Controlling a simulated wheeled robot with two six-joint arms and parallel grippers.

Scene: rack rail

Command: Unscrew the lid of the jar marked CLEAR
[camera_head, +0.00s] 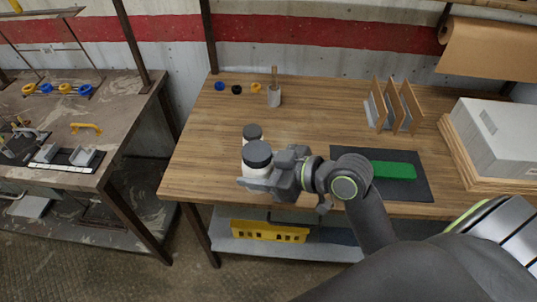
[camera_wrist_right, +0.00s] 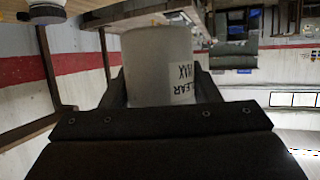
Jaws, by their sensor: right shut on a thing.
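A white jar with a black lid (camera_head: 257,154) is in my right gripper (camera_head: 258,182), near the front left of the wooden table. In the right wrist view its pale body (camera_wrist_right: 150,60) stands between the two fingers, with a label (camera_wrist_right: 182,80) reading CLEAR WAX upside down. The right gripper is shut on the jar's body, below the lid. The lid is on the jar; the wrist view does not show it. I cannot tell whether the jar's base touches the table. A second black-lidded jar (camera_head: 252,132) is just behind it. My left gripper is not in view.
The table (camera_head: 320,110) has clear wood around the jars. Small coloured rings (camera_head: 237,89) and a grey cup (camera_head: 274,96) stand at the back. A dark mat (camera_head: 418,186) with a green block (camera_head: 393,170), an upright rack (camera_head: 392,105) and a large grey box (camera_head: 495,135) are rightward.

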